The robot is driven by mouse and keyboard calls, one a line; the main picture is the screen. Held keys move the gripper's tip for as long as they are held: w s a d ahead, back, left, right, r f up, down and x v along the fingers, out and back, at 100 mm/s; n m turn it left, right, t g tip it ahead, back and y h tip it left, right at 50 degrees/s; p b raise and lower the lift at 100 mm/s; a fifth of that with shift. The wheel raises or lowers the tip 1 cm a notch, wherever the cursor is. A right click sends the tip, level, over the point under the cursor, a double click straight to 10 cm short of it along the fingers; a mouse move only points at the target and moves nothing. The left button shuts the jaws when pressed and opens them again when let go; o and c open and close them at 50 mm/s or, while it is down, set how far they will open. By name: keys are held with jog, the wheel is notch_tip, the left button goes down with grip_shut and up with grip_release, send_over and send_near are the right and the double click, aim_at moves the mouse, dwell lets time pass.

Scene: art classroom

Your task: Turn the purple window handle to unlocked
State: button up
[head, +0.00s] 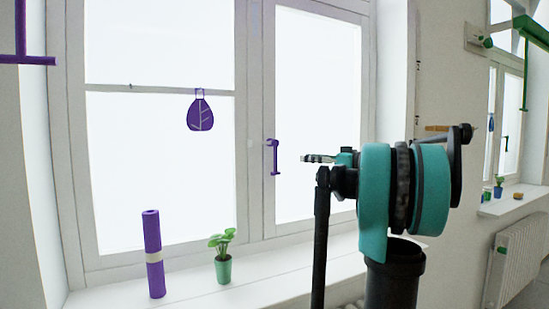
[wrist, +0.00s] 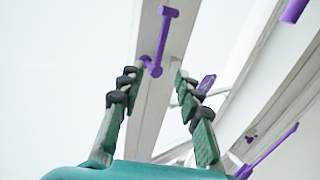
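The purple window handle (head: 275,157) is on the white frame between the two panes in the head view. Its bar stands roughly upright, with a short stub at the upper end. In the wrist view the handle (wrist: 163,40) lies beyond the fingertips, its nearer end showing in the gap between them. My gripper (head: 306,158) is to the right of the handle in the head view, at about its height, and looks apart from it. In the wrist view my gripper (wrist: 155,74) has its two green-padded fingers spread, with nothing held. Whether a fingertip touches the handle cannot be told.
A purple leaf-marked ornament (head: 200,112) hangs on the left pane. A purple roll (head: 153,253) and a small potted plant (head: 223,258) stand on the sill (head: 195,297). A second window (head: 508,122) and a radiator (head: 515,260) are at right.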

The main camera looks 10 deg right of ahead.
send_over(276, 171)
jog(key=shift+w, duration=0.45)
grip_shut()
dwell(0.4)
